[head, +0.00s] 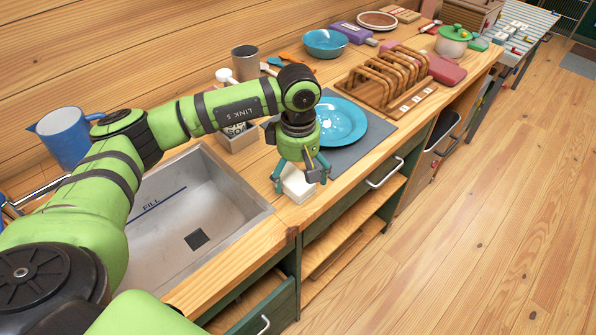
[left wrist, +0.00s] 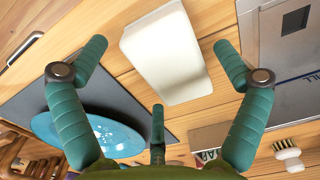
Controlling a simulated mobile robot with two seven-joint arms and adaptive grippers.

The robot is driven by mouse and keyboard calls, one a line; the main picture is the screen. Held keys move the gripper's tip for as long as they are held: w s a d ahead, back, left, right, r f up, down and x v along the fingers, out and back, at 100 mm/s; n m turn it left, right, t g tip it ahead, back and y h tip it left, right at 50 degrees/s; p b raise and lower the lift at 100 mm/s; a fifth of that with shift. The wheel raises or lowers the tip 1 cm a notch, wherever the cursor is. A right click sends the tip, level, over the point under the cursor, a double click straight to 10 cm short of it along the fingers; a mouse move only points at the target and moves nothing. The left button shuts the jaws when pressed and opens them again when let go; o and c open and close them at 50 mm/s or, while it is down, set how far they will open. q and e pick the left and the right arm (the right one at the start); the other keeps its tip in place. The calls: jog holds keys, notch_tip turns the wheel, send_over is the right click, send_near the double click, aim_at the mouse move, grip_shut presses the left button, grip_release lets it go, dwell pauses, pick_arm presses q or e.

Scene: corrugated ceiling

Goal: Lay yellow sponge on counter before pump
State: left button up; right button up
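A pale, nearly white block (head: 297,187) lies on the wooden counter between the sink and the grey mat. It also shows in the left wrist view (left wrist: 165,55). No clearly yellow sponge shows, and I cannot tell whether this block is it. My left gripper (head: 300,176) points down over the block. In the left wrist view its fingers (left wrist: 158,55) are spread wide, with the block beyond and between them and no clear contact. A box with "SOAP" lettering (head: 238,138) stands behind the sink's right corner. I cannot make out a pump for sure. My right gripper is not in view.
The metal sink (head: 165,225) is left of the block. A blue plate (head: 338,121) lies on the grey mat (head: 372,135) to the right. A wooden rack (head: 385,80) stands farther right. A grey cup (head: 245,62) and a blue pitcher (head: 66,138) stand behind.

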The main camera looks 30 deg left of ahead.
pick_arm(q)
jog(key=shift+r, duration=0.2)
notch_tip(320, 180, up, 12)
jog(key=shift+f, duration=0.15)
dwell(0.4)
notch_tip(320, 180, up, 6)
jog(key=p, duration=0.3)
jog(key=shift+p, duration=0.35)
dwell(0.4)
